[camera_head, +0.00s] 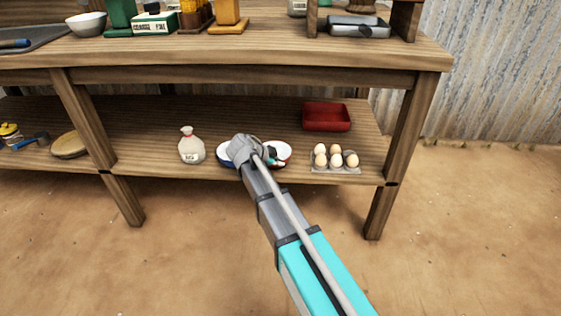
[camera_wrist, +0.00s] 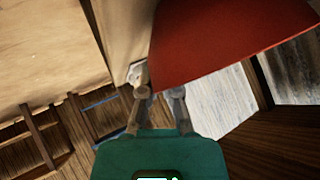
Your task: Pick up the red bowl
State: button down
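The red bowl (camera_head: 283,150) is on the lower shelf in the head view, its pale inside and part of its red wall showing beside my gripper (camera_head: 266,156). My wrist and gripper cover its left part. In the wrist view the red bowl (camera_wrist: 225,35) fills the upper right as a smooth red wall, very close. My gripper (camera_wrist: 160,85) has its two fingers a little apart at the lower corner of this wall. The right fingertip is hidden by the red wall. I cannot tell whether the fingers press on it.
A blue-rimmed bowl (camera_head: 223,153) sits just left of my wrist, with a pale bag (camera_head: 191,146) beyond it. An egg carton (camera_head: 335,160) stands close on the right, a red tray (camera_head: 327,117) behind. The tabletop (camera_head: 250,50) overhangs the shelf.

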jog(key=shift+r+p, duration=1.4)
jog(key=shift+r, duration=0.1)
jog(key=s+a+r+p, duration=0.7)
jog(key=s+r+p, duration=0.2)
jog(key=s+p, duration=0.1)
jog(key=shift+s+a+r, duration=0.4)
jog(key=shift+s, duration=0.4)
jog(key=shift+r, duration=0.15)
